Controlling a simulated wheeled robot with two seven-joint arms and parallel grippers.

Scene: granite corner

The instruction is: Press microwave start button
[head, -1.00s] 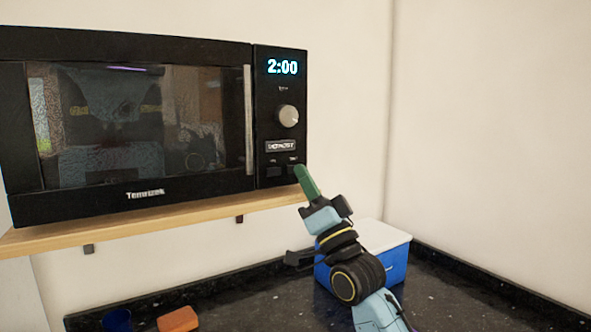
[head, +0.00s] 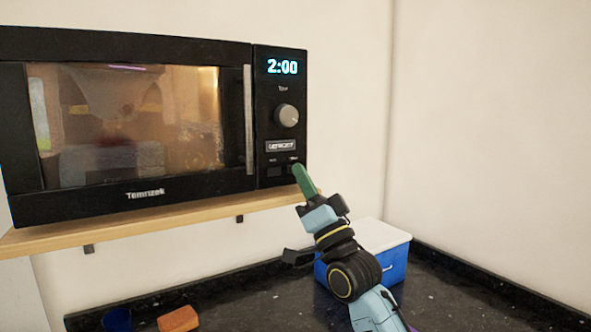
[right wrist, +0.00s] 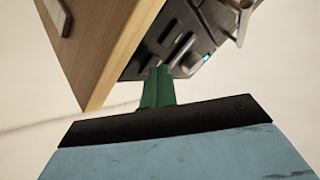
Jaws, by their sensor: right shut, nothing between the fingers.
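The black microwave (head: 60,205) stands on a wooden shelf, with its door closed. Its display (head: 282,67) reads 2:00, above a silver knob (head: 287,116). Its window (head: 125,125) glows a warm orange. Low on the panel are two dark buttons; the left one (head: 275,171) shows, and the right one is largely hidden behind my fingertips. My right gripper (head: 299,172) is shut and empty, its green fingers pointing up at that right button. In the right wrist view, the fingertips (right wrist: 158,73) are at the panel's lower edge; I cannot tell if they touch. My left gripper is out of view.
The wooden shelf (head: 60,236) juts out below the microwave. On the dark counter (head: 450,290) are a blue cooler with a white lid (head: 378,234), an orange sponge-like block (head: 178,319) and a blue cup (head: 117,319). The space right of the microwave is clear up to the wall.

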